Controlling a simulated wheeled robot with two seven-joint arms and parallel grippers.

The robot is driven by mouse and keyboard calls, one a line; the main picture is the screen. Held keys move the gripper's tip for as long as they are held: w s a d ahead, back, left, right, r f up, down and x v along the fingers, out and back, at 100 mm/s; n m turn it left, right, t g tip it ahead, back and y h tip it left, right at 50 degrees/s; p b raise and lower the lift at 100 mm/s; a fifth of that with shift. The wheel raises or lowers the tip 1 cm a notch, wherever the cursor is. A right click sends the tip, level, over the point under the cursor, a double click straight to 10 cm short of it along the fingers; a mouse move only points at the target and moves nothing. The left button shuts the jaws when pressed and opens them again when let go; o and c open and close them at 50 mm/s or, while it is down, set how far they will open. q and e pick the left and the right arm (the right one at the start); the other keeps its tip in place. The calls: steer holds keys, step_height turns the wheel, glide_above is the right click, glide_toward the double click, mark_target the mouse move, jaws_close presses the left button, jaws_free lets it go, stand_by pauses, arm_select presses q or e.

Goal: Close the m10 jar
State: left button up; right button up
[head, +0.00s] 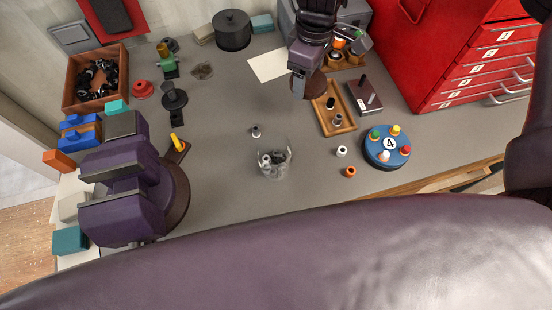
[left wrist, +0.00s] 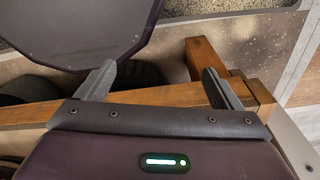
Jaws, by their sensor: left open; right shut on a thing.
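A clear glass jar (head: 273,168) stands on the grey bench in the middle of the head view, with small grey and dark parts in it and an open top. I cannot read a label on it. My right gripper (head: 299,86) is shut at the top centre, beyond the jar. A dark brown round piece (head: 314,85) shows at its fingertips; it looks like a lid, partly hidden by the fingers. My left gripper (left wrist: 160,85) is open and empty in the left wrist view, near a wooden frame bar (left wrist: 200,58).
A wooden tray (head: 345,122) with dark parts lies right of the jar. A blue round board (head: 386,160) with coloured pegs, a white piece (head: 342,151) and an orange piece (head: 350,171) are nearby. Red drawers (head: 470,75) stand right.

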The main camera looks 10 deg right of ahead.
mark_target(315, 78)
steer(key=f+m+b, duration=0.1)
steer(key=m, duration=0.1)
steer(key=d+f+m+b, duration=0.1)
steer(key=m, duration=0.1)
steer(key=f+m+b, duration=0.1)
steer(key=m, duration=0.2)
steer(key=shift+w+d+f, duration=0.1)
steer(key=shift+d+f, duration=0.25)
steer(key=shift+f, duration=0.05)
steer(key=shift+d+f+m+b, duration=0.15)
steer(key=shift+m+b, duration=0.1)
steer(key=shift+m, duration=0.3)
steer(key=shift+d+f+m+b, duration=0.1)
steer(key=shift+f+m+b, duration=0.1)
steer(key=shift+m, duration=0.35)
arm_select(q)
step_height(315, 78, down, 5)
steer(key=shift+f, duration=0.2)
arm_select(e)
steer(key=shift+r, duration=0.1)
